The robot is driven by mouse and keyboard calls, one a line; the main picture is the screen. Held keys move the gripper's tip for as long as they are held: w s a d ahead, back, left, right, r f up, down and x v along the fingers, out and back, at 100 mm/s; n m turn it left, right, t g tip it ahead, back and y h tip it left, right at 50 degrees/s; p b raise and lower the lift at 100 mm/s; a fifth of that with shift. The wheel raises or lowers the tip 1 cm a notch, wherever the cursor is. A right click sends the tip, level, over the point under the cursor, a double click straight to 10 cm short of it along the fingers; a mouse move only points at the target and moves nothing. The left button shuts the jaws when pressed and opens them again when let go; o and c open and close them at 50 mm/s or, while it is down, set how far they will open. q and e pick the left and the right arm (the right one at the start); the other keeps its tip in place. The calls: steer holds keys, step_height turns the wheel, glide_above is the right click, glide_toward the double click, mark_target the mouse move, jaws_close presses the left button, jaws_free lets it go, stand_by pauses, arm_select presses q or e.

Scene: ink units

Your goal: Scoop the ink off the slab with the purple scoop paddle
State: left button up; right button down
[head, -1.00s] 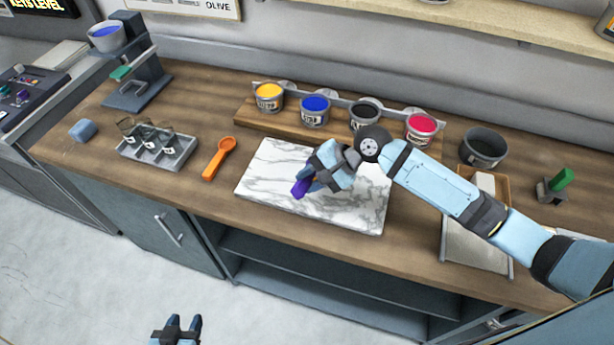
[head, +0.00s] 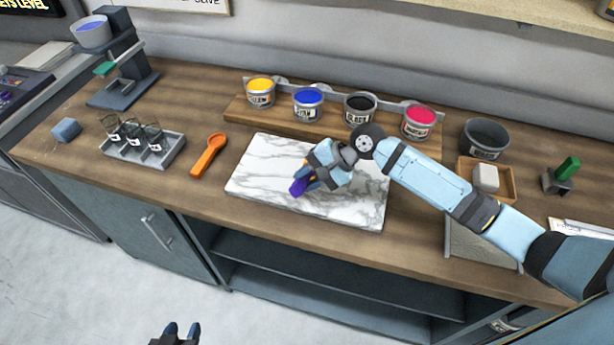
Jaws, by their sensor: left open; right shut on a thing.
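The white marble slab (head: 262,168) lies in the middle of the wooden counter. My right gripper (head: 306,183) is over the slab, shut on the purple scoop paddle (head: 297,188). The paddle is mostly hidden by the gripper, and I cannot tell whether it touches the slab. No ink shows on the visible part of the slab; some of the surface is hidden under my gripper and arm. My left gripper (head: 181,329) is open and empty at the bottom edge, in front of the counter, with only its fingertips showing.
An orange scoop (head: 208,155) lies left of the slab. A grey tray with glasses (head: 146,150) and a blue block (head: 66,129) are further left. Ink tins stand on a wooden rack (head: 238,108) behind the slab. A dark pot (head: 485,140) and a wooden tray (head: 508,181) are right.

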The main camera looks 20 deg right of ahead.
arm_select(q)
steer(key=shift+s+f, duration=0.15)
steer(key=shift+f, duration=0.15)
arm_select(e)
steer(key=shift+r, duration=0.1)
step_height(320, 180, up, 5)
steer(key=p, duration=0.6)
steer(key=shift+r, duration=0.1)
arm_select(q)
steer(key=shift+y, duration=0.3)
steer(key=shift+s+a+r, duration=0.1)
steer(key=shift+a+r, duration=0.15)
steer(key=shift+r, duration=1.2)
steer(key=shift+s+a+r, duration=0.1)
steer(key=shift+a+r, duration=0.1)
steer(key=shift+r, duration=1.2)
